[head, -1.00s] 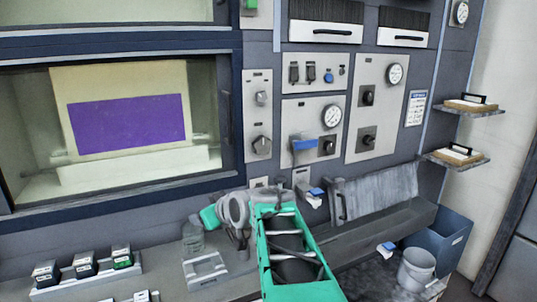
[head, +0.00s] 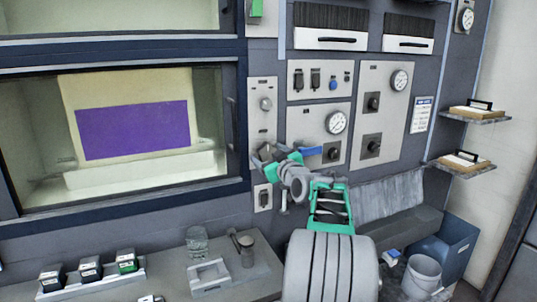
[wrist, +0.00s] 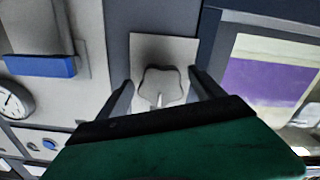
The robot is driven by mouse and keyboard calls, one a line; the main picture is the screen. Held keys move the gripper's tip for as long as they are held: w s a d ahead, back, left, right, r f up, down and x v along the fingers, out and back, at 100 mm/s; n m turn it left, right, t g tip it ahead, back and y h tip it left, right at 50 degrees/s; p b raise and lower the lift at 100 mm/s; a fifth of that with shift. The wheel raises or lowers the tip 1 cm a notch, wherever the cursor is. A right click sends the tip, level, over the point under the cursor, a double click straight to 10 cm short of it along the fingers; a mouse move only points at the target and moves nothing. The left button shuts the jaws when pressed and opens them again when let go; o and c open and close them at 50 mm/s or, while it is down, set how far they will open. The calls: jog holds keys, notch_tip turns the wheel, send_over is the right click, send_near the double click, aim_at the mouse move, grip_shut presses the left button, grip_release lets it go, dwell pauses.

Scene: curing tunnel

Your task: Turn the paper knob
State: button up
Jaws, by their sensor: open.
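A grey lobed knob (wrist: 162,84) with a white pointer mark sits on a pale plate in the wrist view, which is turned roughly upside down. It appears to be the lower knob of the tall pale panel (head: 263,85) beside the window; my gripper hides it in the head view. I cannot read a label naming it as the paper knob. My gripper (wrist: 160,79) is open, with one dark finger on each side of the knob. Whether the fingers touch it is unclear. In the head view my gripper (head: 268,153) is at the panel's lower part.
A blue lever (head: 310,152) sticks out just right of my gripper, below a round gauge (head: 336,122). The purple-lit window (head: 130,130) is to the left. Another knob (head: 265,104) is above. A ledge below holds a jar (head: 197,243) and small boxes (head: 90,268).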

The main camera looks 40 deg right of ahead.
jog(key=shift+c, duration=0.2)
jog(key=c, duration=1.4)
jog(key=shift+o, duration=0.2)
jog(key=shift+m, duration=0.3)
jog(key=shift+a+f+m+b, duration=0.1)
jog(key=shift+m+b, duration=0.65)
jog(key=shift+m, duration=0.45)
jog(key=m, duration=0.3)
jog(key=shift+m+b, duration=0.3)
jog(key=shift+b, duration=0.05)
jog(key=m, duration=0.3)
jog(key=shift+a+m, duration=0.1)
jog(key=shift+m, duration=0.2)
jog(key=shift+m+p, duration=0.4)
jog(key=shift+m, duration=1.4)
jog(key=shift+a, duration=0.1)
